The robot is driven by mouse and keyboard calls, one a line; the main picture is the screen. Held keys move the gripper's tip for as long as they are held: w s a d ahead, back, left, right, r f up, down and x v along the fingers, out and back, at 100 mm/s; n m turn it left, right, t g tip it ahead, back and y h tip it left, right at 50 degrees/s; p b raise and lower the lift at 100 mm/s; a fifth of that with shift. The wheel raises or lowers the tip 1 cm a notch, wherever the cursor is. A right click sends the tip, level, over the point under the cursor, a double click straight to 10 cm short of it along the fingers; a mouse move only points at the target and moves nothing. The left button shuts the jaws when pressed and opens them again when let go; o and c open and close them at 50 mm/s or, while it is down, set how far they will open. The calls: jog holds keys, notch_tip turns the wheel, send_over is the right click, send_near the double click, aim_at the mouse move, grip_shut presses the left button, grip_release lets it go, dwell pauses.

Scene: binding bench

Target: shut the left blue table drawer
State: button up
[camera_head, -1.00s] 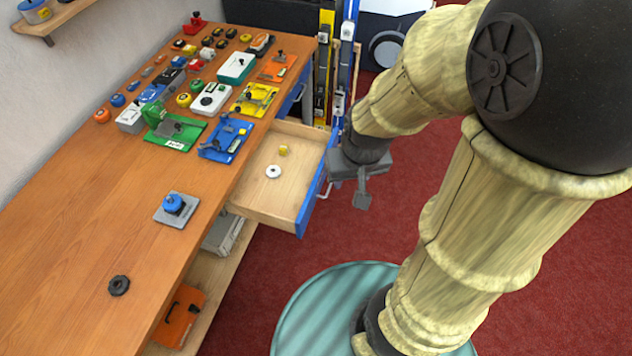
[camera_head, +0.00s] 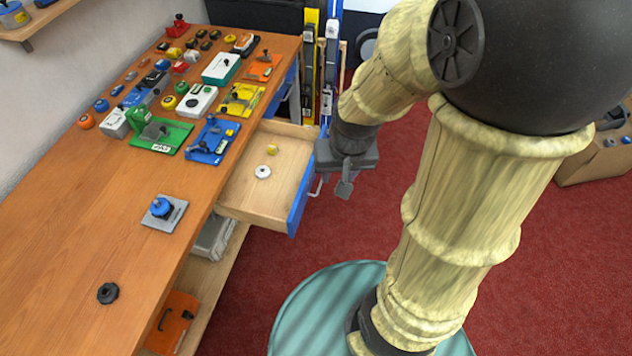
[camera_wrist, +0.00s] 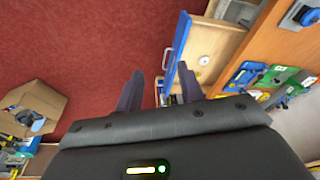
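The left blue table drawer (camera_head: 297,200) stands pulled out from the wooden bench, its blue front facing right in the head view. A small yellow thing (camera_head: 272,150) and a white ring (camera_head: 263,172) lie inside it. My gripper (camera_head: 343,190) is just right of the drawer front, beside its handle, which my gripper partly hides. In the wrist view my gripper (camera_wrist: 160,90) has its two dark fingers apart. The blue drawer front (camera_wrist: 180,45) and its handle (camera_wrist: 166,58) show at and beyond the gap between them. I cannot tell whether they touch.
The wooden bench top (camera_head: 75,235) bears several tools and jigs at its far end. A blue-knobbed block (camera_head: 162,210) and a black knob (camera_head: 108,293) lie nearer. Levels (camera_head: 320,70) stand past the drawer. A cardboard box (camera_head: 600,160) is on the right. Red carpet (camera_head: 270,275) is open floor.

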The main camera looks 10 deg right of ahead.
jog(key=w+f+m+b, duration=0.1)
jog(key=f, duration=0.1)
jog(key=w+f+m+b, duration=0.1)
jog(key=f, duration=0.1)
jog(key=w+f+m+b, duration=0.1)
jog(key=f+b, duration=0.1)
jog(key=shift+w+d+f+g+y, duration=0.2)
jog(key=shift+d+g+y, duration=0.1)
jog(key=shift+d+y, duration=0.1)
jog(key=c, duration=0.7)
jog(key=w+f+m+y+b, duration=0.1)
jog(key=w+f+m+b, duration=0.1)
jog(key=f+m+b, duration=0.1)
jog(key=w+d+f+m+y+b, duration=0.1)
jog(key=w+f+m+b, duration=0.2)
jog(key=f, duration=0.2)
jog(key=w+d+f+m+y+b, duration=0.1)
jog(key=w+f+m+b, duration=0.2)
jog(key=f, duration=0.1)
jog(key=shift+w+d+f+b, duration=0.1)
jog(key=shift+w+d+b, duration=0.05)
jog(key=shift+b, duration=0.15)
grip_shut()
jog(key=w+d+f+m+t+y+b, duration=0.2)
jog(key=w+d+f+m+b, duration=0.4)
jog(key=w+f+m+b, duration=0.4)
notch_tip(320, 180, down, 2)
jog(key=shift+w+f+t+y, duration=0.25)
jog(key=shift+w+t+y, duration=0.2)
jog(key=shift+y, duration=0.45)
